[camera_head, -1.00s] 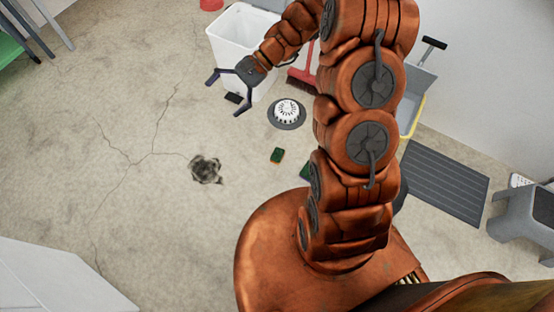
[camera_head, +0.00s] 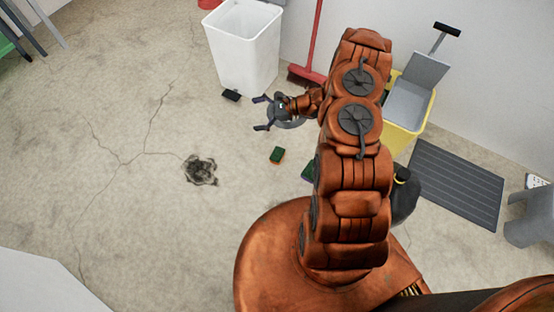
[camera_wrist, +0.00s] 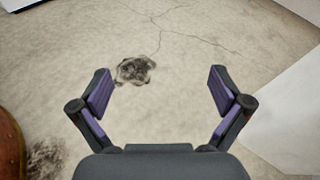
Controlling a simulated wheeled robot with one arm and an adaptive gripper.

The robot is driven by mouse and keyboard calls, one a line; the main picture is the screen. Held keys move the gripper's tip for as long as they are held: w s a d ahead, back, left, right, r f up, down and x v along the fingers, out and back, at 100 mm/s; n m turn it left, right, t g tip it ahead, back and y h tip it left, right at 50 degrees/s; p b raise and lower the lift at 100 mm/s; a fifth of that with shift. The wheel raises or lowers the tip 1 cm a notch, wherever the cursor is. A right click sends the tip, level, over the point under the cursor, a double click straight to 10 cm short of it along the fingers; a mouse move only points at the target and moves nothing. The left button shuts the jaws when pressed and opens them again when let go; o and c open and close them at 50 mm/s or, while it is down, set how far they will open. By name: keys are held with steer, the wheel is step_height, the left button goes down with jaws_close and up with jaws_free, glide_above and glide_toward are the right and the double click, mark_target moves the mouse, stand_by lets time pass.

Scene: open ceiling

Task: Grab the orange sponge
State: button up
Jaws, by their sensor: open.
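A small sponge (camera_head: 277,155) lies on the floor near the middle of the head view. It has a dark green top and a thin orange-brown edge. A second green piece (camera_head: 307,172) lies to its right, partly hidden by my arm. My gripper (camera_head: 263,113) is open and empty, and appears above and slightly left of the sponge in the head view. In the wrist view my gripper (camera_wrist: 160,88) has its fingers spread over bare floor, with no sponge in sight.
A white bin (camera_head: 242,55), a red broom (camera_head: 312,45) and a yellow mop bucket (camera_head: 418,110) stand along the wall. A small black object (camera_head: 231,95) lies by the bin. A dark stain (camera_head: 200,170) marks the open floor, which also shows in the wrist view (camera_wrist: 135,70).

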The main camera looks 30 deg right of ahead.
steer(key=s+d+f+m+t+h+b, duration=0.1)
steer(key=d+f+m+b, duration=0.15)
steer(key=f, duration=0.45)
steer(key=s+d+f+m+t+h+b, duration=0.1)
steer(key=d+f, duration=0.2)
steer(key=f, duration=0.4)
steer(key=m+t+h+b, duration=0.2)
steer(key=m+h+b, duration=0.1)
steer(key=m+b, duration=0.1)
glide_toward(277, 154)
steer(key=x, duration=0.3)
steer(key=shift+w+d+f, duration=0.1)
steer(key=shift+w+f, duration=0.15)
steer(key=shift+w+a+f, duration=0.25)
steer(key=shift+w+f, duration=0.05)
steer(key=shift+f, duration=0.05)
steer(key=shift+r+b+x, duration=0.1)
steer(key=shift+b+x, duration=0.75)
steer(key=shift+x, duration=0.85)
steer(key=shift+r+b+x, duration=0.15)
steer(key=shift+b+x, duration=0.7)
steer(key=shift+x, duration=0.8)
steer(key=shift+a, duration=0.2)
steer(key=c, duration=0.6)
